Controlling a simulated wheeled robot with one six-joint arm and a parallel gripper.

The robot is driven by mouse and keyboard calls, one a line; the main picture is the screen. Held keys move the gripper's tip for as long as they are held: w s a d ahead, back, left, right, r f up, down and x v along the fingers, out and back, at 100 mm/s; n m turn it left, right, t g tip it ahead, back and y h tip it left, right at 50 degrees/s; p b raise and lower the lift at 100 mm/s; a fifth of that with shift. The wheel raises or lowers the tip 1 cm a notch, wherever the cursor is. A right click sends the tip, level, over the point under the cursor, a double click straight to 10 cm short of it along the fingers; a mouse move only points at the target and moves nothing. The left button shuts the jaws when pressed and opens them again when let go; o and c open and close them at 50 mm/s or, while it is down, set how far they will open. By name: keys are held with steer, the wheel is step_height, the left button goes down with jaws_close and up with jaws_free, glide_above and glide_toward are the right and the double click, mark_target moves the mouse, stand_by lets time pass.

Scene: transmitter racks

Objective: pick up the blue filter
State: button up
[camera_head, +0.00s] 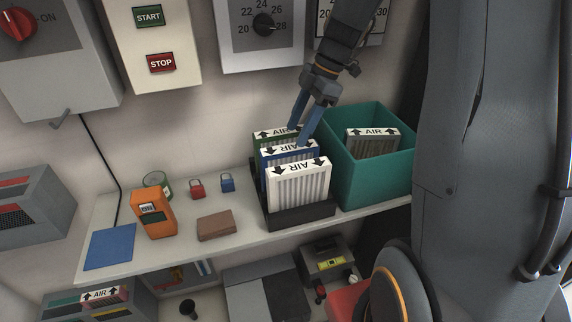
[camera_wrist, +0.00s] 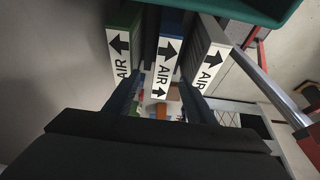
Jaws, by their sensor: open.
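The blue filter (camera_head: 287,151) stands upright as the middle one of three in a black rack (camera_head: 305,217) on the shelf. Its top edge carries a white AIR label with arrows; its lower part is mostly hidden by the white filter (camera_head: 298,188) in front. A green filter (camera_head: 272,135) stands behind it. My gripper (camera_head: 297,134) is open just above the rack, its blue fingers pointing down near the blue filter's top. In the wrist view, the blue filter (camera_wrist: 165,62) lies between my two fingers (camera_wrist: 160,84), with no grip on it visible.
A teal bin (camera_head: 370,178) holding another AIR filter (camera_head: 372,143) stands close on the right. Left of the rack are a brown block (camera_head: 215,225), small red and blue padlocks, an orange device (camera_head: 152,215) and a blue sheet (camera_head: 110,247). Control panels hang on the wall behind.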

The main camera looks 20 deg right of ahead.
mark_target(290, 147)
steer(key=p+x, duration=0.1)
steer(key=x, duration=0.3)
steer(key=p+x, duration=0.1)
steer(key=shift+s+a+f+p, duration=0.3)
steer(key=shift+s+p, duration=0.05)
steer(key=shift+s, duration=0.05)
steer(key=shift+a+f, duration=0.15)
steer(key=shift+f, duration=0.3)
steer(key=shift+f+b, duration=0.25)
steer(key=shift+b, duration=0.15)
jaws_close()
stand_by(0.4)
